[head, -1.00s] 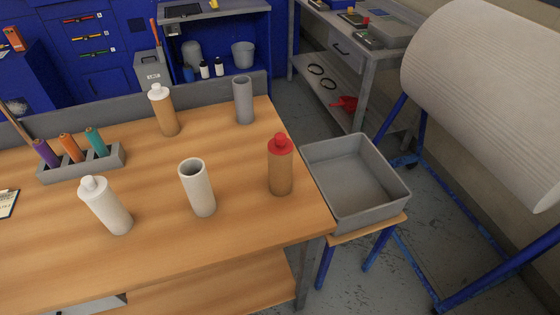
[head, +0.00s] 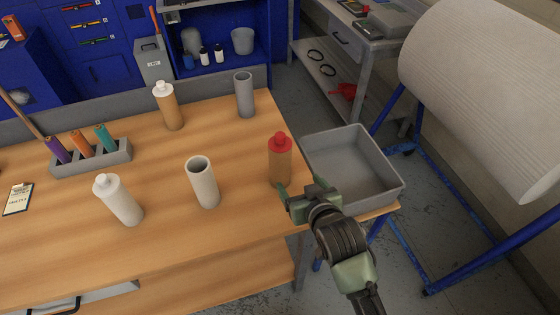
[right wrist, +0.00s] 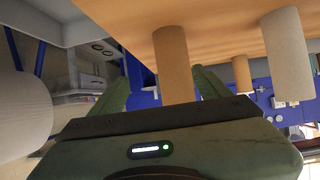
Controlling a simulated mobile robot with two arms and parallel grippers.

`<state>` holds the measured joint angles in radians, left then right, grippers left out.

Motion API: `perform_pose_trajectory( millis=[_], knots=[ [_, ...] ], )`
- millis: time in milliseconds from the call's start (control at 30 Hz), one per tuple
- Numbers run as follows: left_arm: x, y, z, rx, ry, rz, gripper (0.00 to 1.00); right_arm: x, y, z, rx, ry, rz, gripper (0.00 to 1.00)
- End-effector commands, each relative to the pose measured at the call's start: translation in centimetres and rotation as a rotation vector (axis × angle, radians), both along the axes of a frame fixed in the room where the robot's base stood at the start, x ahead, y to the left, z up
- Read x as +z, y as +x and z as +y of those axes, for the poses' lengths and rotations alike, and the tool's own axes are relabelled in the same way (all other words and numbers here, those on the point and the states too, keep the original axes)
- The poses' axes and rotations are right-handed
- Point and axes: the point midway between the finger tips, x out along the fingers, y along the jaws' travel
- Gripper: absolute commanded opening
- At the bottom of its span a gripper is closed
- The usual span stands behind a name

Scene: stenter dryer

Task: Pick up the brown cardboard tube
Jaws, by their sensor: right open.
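A brown tube with a red cap (head: 280,162) stands upright near the right edge of the wooden table (head: 200,250). A second brown tube, with a white cap (head: 169,108), stands further back. My right gripper (head: 299,188) is open at the near side of the red-capped tube's lower part. In the right wrist view the brown tube (right wrist: 173,62) appears between the two spread green fingers, with a gap on each side; its cap is out of that view. I cannot tell how deep it is between them. My left gripper is not in view.
A grey tray (head: 352,165) sits on a stand right of the table. A white open tube (head: 203,184), a white capped tube (head: 118,201) and a grey tube (head: 244,95) stand on the table.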

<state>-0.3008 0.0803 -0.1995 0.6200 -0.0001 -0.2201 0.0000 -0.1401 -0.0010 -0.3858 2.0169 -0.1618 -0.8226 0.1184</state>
Motion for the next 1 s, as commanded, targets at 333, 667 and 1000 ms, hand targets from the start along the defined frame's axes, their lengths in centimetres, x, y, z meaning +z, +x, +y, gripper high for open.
perform_pose_trajectory(
  millis=[333,667,1000],
  knots=[
    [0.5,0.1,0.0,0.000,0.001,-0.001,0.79,1.8,4.4,3.3,0.034,0.028,-0.110,0.77],
    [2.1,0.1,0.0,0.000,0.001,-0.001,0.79,0.9,7.5,4.5,0.034,0.028,-0.106,0.77],
    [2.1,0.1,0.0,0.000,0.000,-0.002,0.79,-0.2,9.2,5.0,0.035,0.029,-0.106,0.77]
  ],
)
